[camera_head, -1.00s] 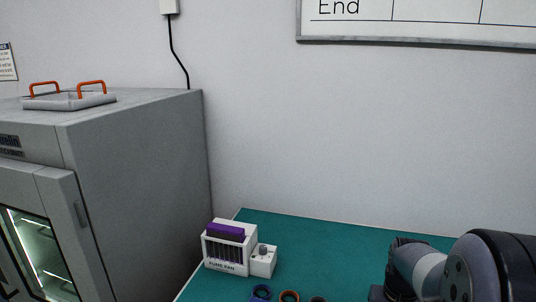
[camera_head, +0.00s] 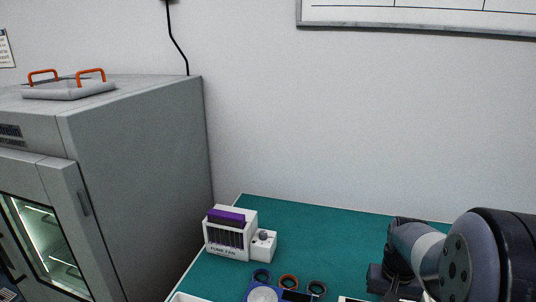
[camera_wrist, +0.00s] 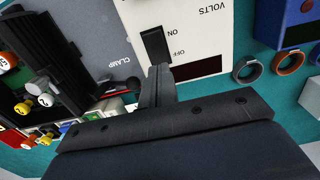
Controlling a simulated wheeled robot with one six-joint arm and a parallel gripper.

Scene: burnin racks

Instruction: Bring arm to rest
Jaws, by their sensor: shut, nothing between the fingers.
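My gripper (camera_wrist: 158,85) shows in the wrist view with its fingers together and nothing between them. Its tips are just below the black rocker switch (camera_wrist: 156,45), marked ON and OFF, on a white panel labelled VOLTS (camera_wrist: 205,35). I cannot tell whether the tips touch the panel. In the head view my arm is at the lower right, and the gripper itself is out of the frame.
A fume fan (camera_head: 230,233) stands on the green mat (camera_head: 310,222). A grey oven cabinet (camera_head: 145,180) stands left. A dark clamp fixture (camera_wrist: 75,50) with numbered knobs is beside the panel.

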